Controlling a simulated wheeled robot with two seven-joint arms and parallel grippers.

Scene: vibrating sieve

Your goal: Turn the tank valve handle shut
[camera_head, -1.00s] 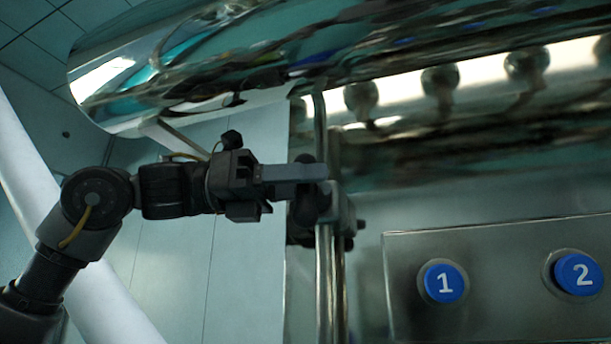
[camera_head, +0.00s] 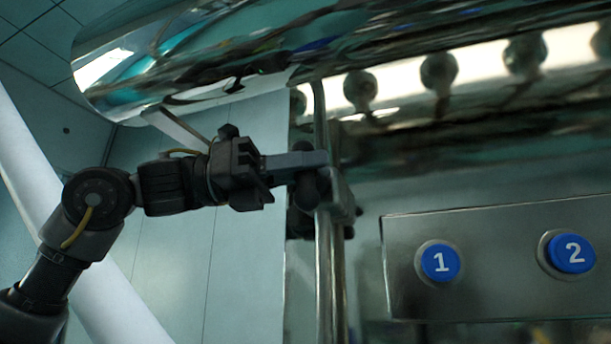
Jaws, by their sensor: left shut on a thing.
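The valve handle (camera_head: 300,159) is a grey-blue bar that sticks out to the left from the valve body (camera_head: 318,190), a dark fitting on a vertical steel pipe (camera_head: 328,270). My left gripper (camera_head: 262,172) comes in from the left and is shut on the free left end of the handle. The handle lies roughly level in the picture, across the pipe's line. The jaws hide the handle's end. My right gripper is not in view.
A large shiny steel tank (camera_head: 300,60) spans the top, close above my left gripper. A steel panel (camera_head: 500,295) with blue buttons marked 1 (camera_head: 440,262) and 2 (camera_head: 571,252) stands at the lower right. A pale slanted post (camera_head: 50,200) is behind my arm.

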